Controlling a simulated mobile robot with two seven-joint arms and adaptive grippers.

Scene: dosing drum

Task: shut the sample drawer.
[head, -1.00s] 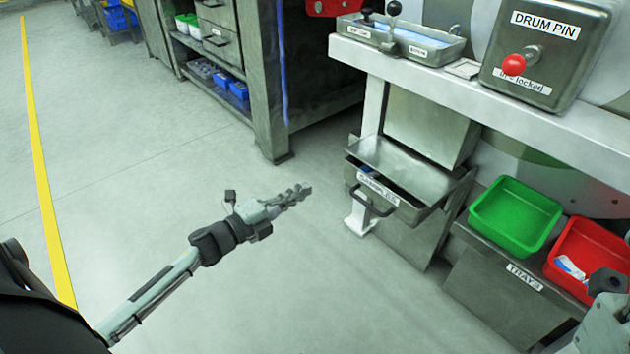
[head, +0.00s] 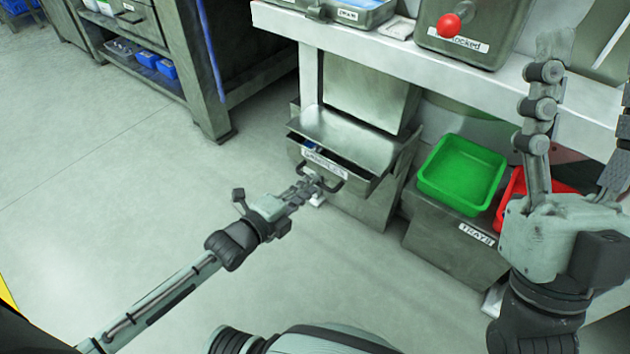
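The sample drawer (head: 322,163), a grey metal drawer with a label and a dark bar handle (head: 327,183), is pulled part way out below the bench. A gap shows its dark inside, with something blue in it. My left gripper (head: 312,181) reaches in from the left, its fingertips at the drawer's front by the handle. I cannot tell whether they touch it or how far apart they are. My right gripper (head: 582,120) is raised at the right, fingers pointing up, spread apart and empty, well away from the drawer.
A green tray (head: 462,175) and a partly hidden red tray (head: 512,200) sit on a metal stand (head: 440,245) right of the drawer. The bench (head: 400,60) overhangs them, with a red-knobbed box (head: 470,35) on top. The floor at the left is clear.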

